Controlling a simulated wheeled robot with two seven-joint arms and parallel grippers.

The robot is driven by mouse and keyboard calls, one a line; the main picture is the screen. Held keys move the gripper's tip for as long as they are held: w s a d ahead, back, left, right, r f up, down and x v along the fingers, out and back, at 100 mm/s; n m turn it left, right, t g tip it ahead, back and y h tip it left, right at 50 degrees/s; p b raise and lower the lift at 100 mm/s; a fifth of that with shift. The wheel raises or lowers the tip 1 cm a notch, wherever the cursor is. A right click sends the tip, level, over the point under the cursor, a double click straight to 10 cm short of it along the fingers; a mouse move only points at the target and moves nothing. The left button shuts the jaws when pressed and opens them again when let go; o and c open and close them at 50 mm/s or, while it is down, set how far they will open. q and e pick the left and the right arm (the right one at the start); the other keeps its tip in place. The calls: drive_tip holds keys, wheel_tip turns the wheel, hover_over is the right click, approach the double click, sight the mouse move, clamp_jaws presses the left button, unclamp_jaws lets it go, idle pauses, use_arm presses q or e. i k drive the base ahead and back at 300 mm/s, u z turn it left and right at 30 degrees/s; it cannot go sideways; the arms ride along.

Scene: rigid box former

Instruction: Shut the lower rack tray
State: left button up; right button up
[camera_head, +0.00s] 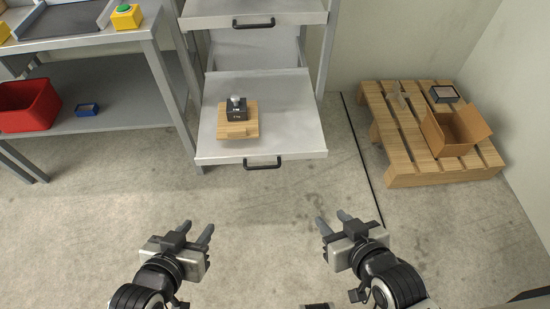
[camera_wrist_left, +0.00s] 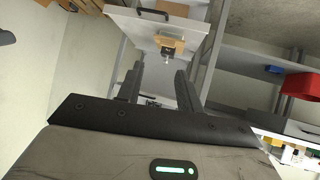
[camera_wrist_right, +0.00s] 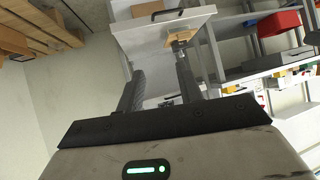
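The lower rack tray (camera_head: 290,120) is a light grey metal sheet pulled out toward me, with a black handle (camera_head: 263,164) on its front edge. A wooden block (camera_head: 238,130) lies on it with a dark weight (camera_head: 237,112) on top. My left gripper (camera_head: 199,231) and right gripper (camera_head: 331,226) are both open and empty, in front of the tray and apart from it. The tray also shows in the left wrist view (camera_wrist_left: 130,25) and the right wrist view (camera_wrist_right: 135,38).
The upper rack tray (camera_head: 255,10) is above and behind. A bench with a red bin (camera_head: 28,105) and a blue box (camera_head: 87,109) stands at left. A pallet (camera_head: 400,150) with an open carton (camera_head: 455,130) is at right. The floor before the tray is clear.

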sight(290, 126)
drive_tip(key=k, duration=0.65)
drive_tip(key=u, duration=0.75)
drive_tip(key=i, duration=2.05)
drive_tip(key=z, duration=0.3)
